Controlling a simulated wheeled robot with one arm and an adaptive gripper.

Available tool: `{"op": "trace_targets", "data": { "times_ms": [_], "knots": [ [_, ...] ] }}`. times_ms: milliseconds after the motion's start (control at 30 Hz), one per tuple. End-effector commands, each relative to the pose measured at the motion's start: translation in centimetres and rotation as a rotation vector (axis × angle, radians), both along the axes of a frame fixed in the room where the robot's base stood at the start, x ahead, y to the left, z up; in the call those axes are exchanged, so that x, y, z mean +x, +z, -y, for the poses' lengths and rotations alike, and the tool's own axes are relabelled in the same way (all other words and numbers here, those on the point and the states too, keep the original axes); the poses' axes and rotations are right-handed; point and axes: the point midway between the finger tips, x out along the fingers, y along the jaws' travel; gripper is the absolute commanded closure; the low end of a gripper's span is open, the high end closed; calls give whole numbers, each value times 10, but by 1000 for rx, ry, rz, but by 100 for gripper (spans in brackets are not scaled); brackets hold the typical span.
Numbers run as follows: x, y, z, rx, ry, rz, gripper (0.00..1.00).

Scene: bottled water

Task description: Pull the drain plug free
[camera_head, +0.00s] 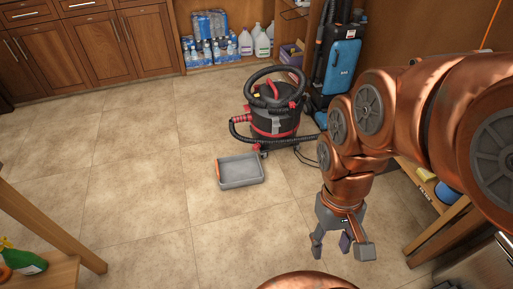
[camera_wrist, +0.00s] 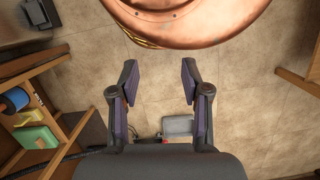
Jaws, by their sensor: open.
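A black and red shop vacuum (camera_head: 275,118) stands upright on the tiled floor with its hose looped over the top. A shallow grey tray (camera_head: 243,182) lies on the floor at its front, an orange-red item (camera_head: 218,168) at its left end. I cannot make out the drain plug clearly; the vacuum's lower front is small in view. My gripper (camera_head: 341,250) hangs open and empty, pointing down, to the right of the tray and nearer to me. In the wrist view my gripper (camera_wrist: 159,78) shows parted fingers over bare floor, and the tray (camera_wrist: 178,126) appears beyond them.
A blue upright machine (camera_head: 341,67) stands behind the vacuum. Bottled water (camera_head: 210,52) and white jugs (camera_head: 246,42) fill a low shelf at the back. Wooden shelving (camera_head: 440,240) borders the right side. A green spray bottle (camera_head: 22,260) stands at lower left.

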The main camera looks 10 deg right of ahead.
Motion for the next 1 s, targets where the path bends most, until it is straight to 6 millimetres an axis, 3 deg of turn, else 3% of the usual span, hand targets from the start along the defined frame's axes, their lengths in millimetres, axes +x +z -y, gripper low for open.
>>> {"op": "trace_targets", "data": {
  "times_ms": [600, 767, 1000],
  "knots": [
    [2, 160, 0, 1, 0, 71, 53],
    [3, 183, -1, 2, 0, 86, 53],
    [3, 183, -1, 2, -1, 89, 53]
  ]
}}
